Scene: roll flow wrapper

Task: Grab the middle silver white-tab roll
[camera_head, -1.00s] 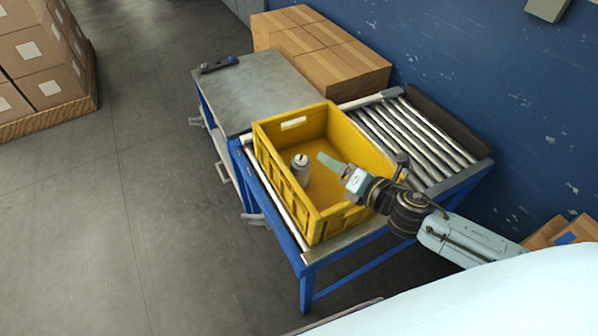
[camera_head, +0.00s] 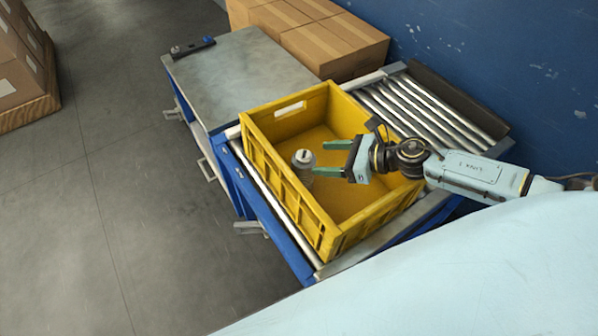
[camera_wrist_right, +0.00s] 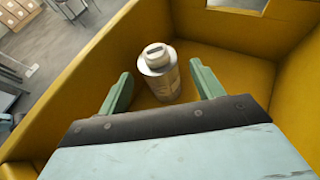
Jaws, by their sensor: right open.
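A silver roll (camera_head: 303,162) with a pale top stands upright inside the yellow crate (camera_head: 334,240), near its left wall. It is the only roll I see in the crate. In the right wrist view the roll (camera_wrist_right: 158,76) stands beyond my fingertips, between their lines. A pale tab with a dark slot is on its top. My right gripper (camera_head: 324,158) is open and empty, over the crate, just right of the roll. Its green fingers also show in the right wrist view (camera_wrist_right: 158,84), apart on either side. My left gripper is in neither view.
The crate stands on a blue-framed roller conveyor (camera_head: 425,110). A grey metal table (camera_head: 240,80) with a dark tool (camera_head: 192,46) adjoins it. Cardboard boxes (camera_head: 330,40) sit behind, against the blue wall. The crate walls surround the roll; the crate floor right of it is clear.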

